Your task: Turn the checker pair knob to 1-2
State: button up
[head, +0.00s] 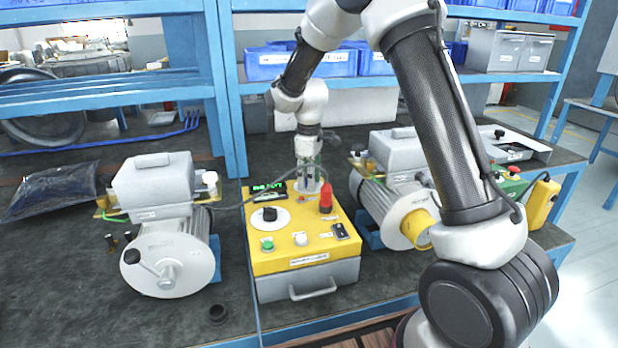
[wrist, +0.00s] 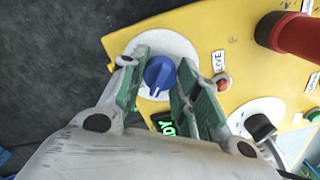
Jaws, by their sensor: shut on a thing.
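The checker is a box with a yellow top (head: 300,250) and a grey front with a handle, standing on the bench. In the wrist view a blue knob (wrist: 159,74) with a white pointer mark sits on a white round dial (wrist: 180,47) near one edge of the yellow top. My gripper (wrist: 161,88) has its green-padded fingers on both sides of this knob and is shut on it. In the head view my gripper (head: 309,172) is over the back of the box, and the blue knob is hidden there. Position labels around the dial are not readable.
A black knob (head: 269,213), a red lamp (head: 326,196), a green display (head: 268,187) and buttons share the yellow top. A grey blower (head: 168,258) stands left, another blower (head: 408,215) right. A cable (head: 232,206) runs close to the box. Blue shelving stands behind.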

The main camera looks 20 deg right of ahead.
jog(key=m, duration=0.5)
jog(key=shift+m, duration=0.3)
dwell(0.4)
jog(key=o, duration=1)
jog(key=shift+r, duration=0.1)
notch_tip(320, 180, up, 12)
jog(key=shift+f, duration=0.15)
